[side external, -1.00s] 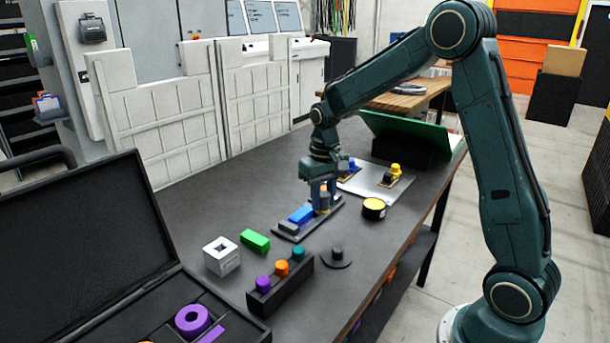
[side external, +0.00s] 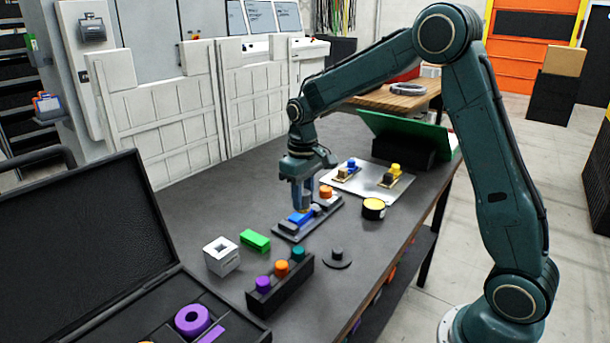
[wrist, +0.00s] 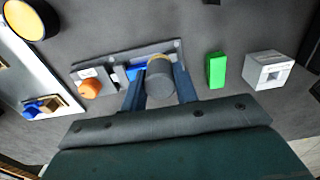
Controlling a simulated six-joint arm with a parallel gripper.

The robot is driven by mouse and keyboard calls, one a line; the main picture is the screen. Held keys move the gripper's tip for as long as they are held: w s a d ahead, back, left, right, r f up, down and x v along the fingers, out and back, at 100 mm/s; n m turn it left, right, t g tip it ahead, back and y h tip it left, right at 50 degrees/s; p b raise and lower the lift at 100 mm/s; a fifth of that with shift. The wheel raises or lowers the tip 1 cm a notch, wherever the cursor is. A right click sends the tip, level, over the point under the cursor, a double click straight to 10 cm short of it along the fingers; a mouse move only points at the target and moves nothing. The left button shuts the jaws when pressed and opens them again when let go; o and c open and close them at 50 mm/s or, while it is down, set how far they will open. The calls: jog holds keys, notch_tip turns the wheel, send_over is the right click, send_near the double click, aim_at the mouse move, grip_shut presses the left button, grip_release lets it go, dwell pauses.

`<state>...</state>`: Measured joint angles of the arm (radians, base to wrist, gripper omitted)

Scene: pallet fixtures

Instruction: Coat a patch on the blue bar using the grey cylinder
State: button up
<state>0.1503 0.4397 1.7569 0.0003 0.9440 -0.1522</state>
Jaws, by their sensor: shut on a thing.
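My gripper (side external: 302,203) is shut on the grey cylinder (wrist: 160,82), which shows between the two fingers in the wrist view. A tan edge shows past the cylinder's end. The blue bar (side external: 296,218) lies in a dark fixture plate (side external: 278,235), and part of it shows in the wrist view (wrist: 133,72). My gripper is over the bar in the side view. The fingers and cylinder hide part of the bar, and I cannot tell whether the cylinder touches it. An orange knob (side external: 326,191) stands at the plate's far end.
A green block (side external: 255,240), a white block with a square hole (side external: 221,256), a dark rack with coloured knobs (side external: 280,287) and a black knobbed disc (side external: 337,257) stand nearby. A yellow-topped can (side external: 373,208) and a light tray (side external: 362,188) lie right of the plate.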

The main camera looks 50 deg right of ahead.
jog(key=shift+w+a+r, duration=0.15)
jog(key=shift+w+r, duration=0.65)
jog(key=shift+r, duration=0.25)
jog(key=shift+w+a+r, duration=0.1)
jog(key=shift+w+r, duration=0.7)
jog(key=shift+r, duration=0.2)
jog(key=shift+f, duration=3.5)
jog(key=shift+d+f, duration=0.25)
jog(key=shift+d, duration=0.25)
jog(key=shift+d+f, duration=0.25)
jog(key=shift+d, duration=0.2)
jog(key=shift+c, duration=0.3)
jog(key=shift+d, duration=2.65)
jog(key=shift+a, duration=3.5)
jog(key=shift+a+r, duration=0.15)
jog(key=shift+r, duration=0.05)
notch_tip(320, 180, up, 8)
jog(key=shift+f, duration=0.15)
